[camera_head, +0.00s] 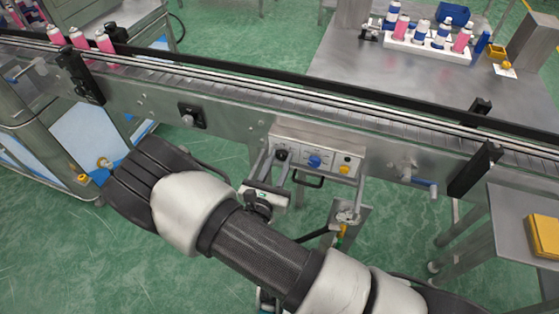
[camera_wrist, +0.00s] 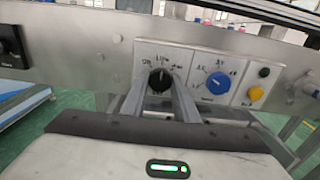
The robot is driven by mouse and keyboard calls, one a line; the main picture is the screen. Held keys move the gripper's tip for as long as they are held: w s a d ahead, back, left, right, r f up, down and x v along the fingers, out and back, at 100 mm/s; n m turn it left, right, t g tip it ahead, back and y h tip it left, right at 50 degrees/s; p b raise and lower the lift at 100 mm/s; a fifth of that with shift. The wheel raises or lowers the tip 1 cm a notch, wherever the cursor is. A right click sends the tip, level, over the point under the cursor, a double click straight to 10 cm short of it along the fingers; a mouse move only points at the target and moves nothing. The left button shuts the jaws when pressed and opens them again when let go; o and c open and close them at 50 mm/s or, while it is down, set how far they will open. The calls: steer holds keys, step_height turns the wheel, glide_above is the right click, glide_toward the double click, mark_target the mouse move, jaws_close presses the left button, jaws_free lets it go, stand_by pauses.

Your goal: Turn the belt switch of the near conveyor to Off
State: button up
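The control box (camera_head: 315,152) is mounted on the side of the near conveyor (camera_head: 235,100). Its black belt switch (camera_wrist: 160,79) is a round knob with a light mark pointing roughly up. Small labels surround it, with what looks like Off at its upper left; the lettering is blurred. My gripper (camera_wrist: 160,88) faces the box, one finger on each side of the black knob. The fingers are apart, with the knob between their tips; I see no clear grip on it. In the head view my gripper (camera_head: 272,168) is below the box's left part.
Right of the black knob are a blue knob (camera_wrist: 215,83), a yellow button (camera_wrist: 255,94) and a dark button (camera_wrist: 264,72). A handle (camera_head: 308,181) hangs under the box.

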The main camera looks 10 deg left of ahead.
steer(key=c, duration=0.5)
steer(key=shift+o, duration=0.2)
steer(key=n+p, duration=0.1)
steer(key=n, duration=0.4)
steer(key=shift+n, duration=2.4)
steer(key=o, duration=1.1)
steer(key=shift+c, duration=0.2)
